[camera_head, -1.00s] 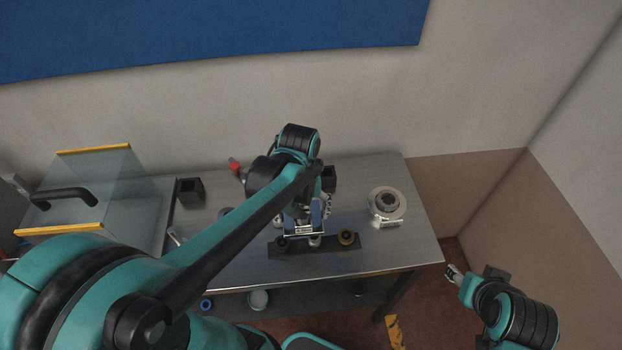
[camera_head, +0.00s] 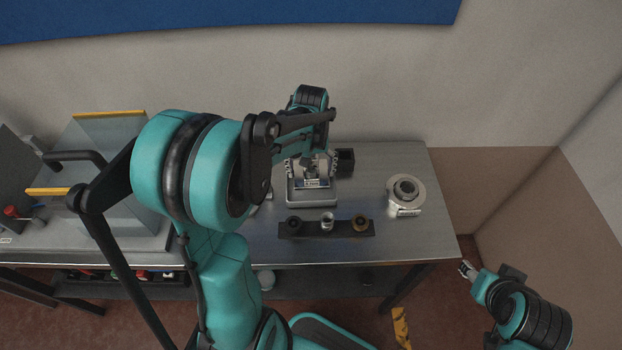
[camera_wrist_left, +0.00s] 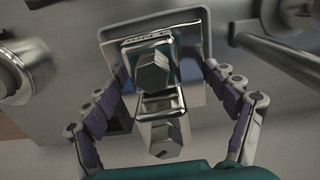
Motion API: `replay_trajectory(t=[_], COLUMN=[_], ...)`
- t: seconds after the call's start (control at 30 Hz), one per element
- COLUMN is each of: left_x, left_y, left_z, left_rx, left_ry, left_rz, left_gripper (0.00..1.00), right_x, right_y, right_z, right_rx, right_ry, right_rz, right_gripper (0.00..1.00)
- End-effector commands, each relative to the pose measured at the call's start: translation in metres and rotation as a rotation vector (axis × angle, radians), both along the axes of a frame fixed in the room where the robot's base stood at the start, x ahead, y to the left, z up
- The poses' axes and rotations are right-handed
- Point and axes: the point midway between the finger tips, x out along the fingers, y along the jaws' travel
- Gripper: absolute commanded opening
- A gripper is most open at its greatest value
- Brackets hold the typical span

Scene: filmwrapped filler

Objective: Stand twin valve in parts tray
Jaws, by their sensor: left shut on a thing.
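The twin valve (camera_wrist_left: 160,105), a shiny metal block with hex ends, is held between the fingers of my left gripper (camera_wrist_left: 166,74) in the left wrist view. In the head view my left gripper (camera_head: 311,166) is over the back part of the grey parts tray (camera_head: 312,199), with the valve mostly hidden by the gripper. The tray's rim also shows behind the valve in the wrist view (camera_wrist_left: 200,18). I cannot tell whether the valve touches the tray floor. My right gripper (camera_head: 467,268) is off the table at the lower right, too small to read.
A black rack (camera_head: 342,231) with three round fittings lies in front of the tray. A round metal flange (camera_head: 405,190) is to its right and a black box (camera_head: 345,160) behind. A clear-sided case (camera_head: 100,145) stands left.

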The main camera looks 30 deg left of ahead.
Motion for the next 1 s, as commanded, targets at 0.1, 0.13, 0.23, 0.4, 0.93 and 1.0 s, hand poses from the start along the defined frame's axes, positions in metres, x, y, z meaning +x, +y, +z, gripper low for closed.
replay_trajectory(t=[0.1,0.13,0.23,0.4,0.93,1.0], left_x=[0.000,0.000,0.000,0.000,0.000,0.000], left_y=[0.000,0.000,0.000,0.000,0.000,0.000], left_z=[-0.015,-0.020,-0.033,-0.036,-0.039,-0.039], left_rx=[0.000,0.000,0.000,0.000,0.000,0.000], left_ry=[0.000,0.000,0.000,0.000,0.000,0.000], left_rz=[0.000,0.000,0.000,0.000,0.000,0.000], left_gripper=[0.26,0.26,0.26,0.26,1.00,1.00], right_x=[0.000,0.000,0.000,0.000,0.000,0.000], right_y=[0.000,0.000,0.000,0.000,0.000,0.000], right_z=[-0.007,-0.009,-0.015,-0.014,-0.017,-0.017], right_rx=[0.000,0.000,0.000,0.000,0.000,0.000], right_ry=[0.000,0.000,0.000,0.000,0.000,0.000], right_rz=[0.000,0.000,0.000,0.000,0.000,0.000], right_gripper=[0.45,0.45,0.45,0.45,0.45,0.45])
